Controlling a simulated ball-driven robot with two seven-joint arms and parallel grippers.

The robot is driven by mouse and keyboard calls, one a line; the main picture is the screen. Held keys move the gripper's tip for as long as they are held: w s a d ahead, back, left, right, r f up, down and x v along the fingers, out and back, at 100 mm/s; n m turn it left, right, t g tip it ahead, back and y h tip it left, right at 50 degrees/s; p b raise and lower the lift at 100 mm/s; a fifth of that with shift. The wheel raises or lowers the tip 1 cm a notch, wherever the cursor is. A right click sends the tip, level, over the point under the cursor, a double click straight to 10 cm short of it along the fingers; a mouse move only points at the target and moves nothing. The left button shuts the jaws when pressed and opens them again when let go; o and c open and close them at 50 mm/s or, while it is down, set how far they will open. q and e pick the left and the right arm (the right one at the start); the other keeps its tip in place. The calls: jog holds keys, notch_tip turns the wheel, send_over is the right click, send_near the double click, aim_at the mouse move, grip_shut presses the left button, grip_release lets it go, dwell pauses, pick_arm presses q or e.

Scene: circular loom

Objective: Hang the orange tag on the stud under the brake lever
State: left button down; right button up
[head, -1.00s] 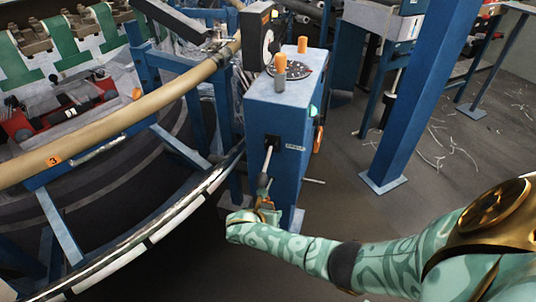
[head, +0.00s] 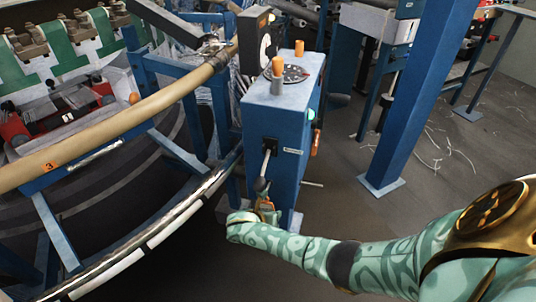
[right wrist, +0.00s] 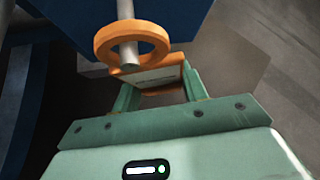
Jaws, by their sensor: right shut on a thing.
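The orange tag (right wrist: 150,77) has a pale label on its face and sits between the fingers of my right gripper (right wrist: 162,95), which is shut on it. The tag's orange ring (right wrist: 103,46) stands beyond the fingertips. In the right wrist view the grey stud (right wrist: 125,9) shows above the ring and inside its opening; how far the ring is on it I cannot tell. In the head view my right gripper (head: 266,207) is just below the brake lever (head: 265,162) and its dark knob (head: 261,184). My left gripper is out of view.
The lever is on the front of a blue control box (head: 272,125) with orange knobs on top. The curved loom rail (head: 185,212) runs close on the left. A blue post (head: 400,110) stands to the right, with open floor (head: 345,205) between.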

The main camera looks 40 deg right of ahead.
jog(key=shift+f, duration=0.2)
jog(key=o, duration=1.2)
jog(key=shift+c, duration=0.2)
jog(key=shift+a+r, duration=0.2)
pick_arm(q)
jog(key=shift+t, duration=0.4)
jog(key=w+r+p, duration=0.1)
jog(key=p, duration=0.1)
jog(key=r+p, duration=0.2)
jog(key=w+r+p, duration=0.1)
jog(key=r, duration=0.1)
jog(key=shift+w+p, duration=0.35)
jog(key=shift+p, duration=0.05)
pick_arm(e)
jog(key=f+v, duration=0.1)
jog(key=v, duration=0.7)
jog(key=shift+s+a, duration=0.3)
jog(key=shift+s, duration=0.1)
